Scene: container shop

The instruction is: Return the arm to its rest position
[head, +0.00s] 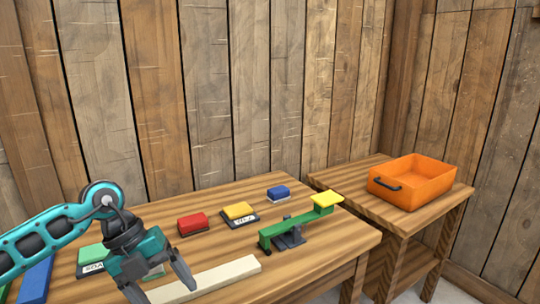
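My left gripper (160,281) reaches in from the left on a teal and black arm. Its two grey fingers are spread apart above the wooden table (335,250), with nothing seen between them. Its fingers are close to the left end of a cream bar (215,277); I cannot tell whether they touch it. My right gripper is not in view.
The table holds a red block (193,223), a yellow block (238,211), a blue block (279,192), a green balance beam (290,227) with a yellow pan, and green and blue pieces at left. An orange crate (425,186) stands on the right side table (335,177).

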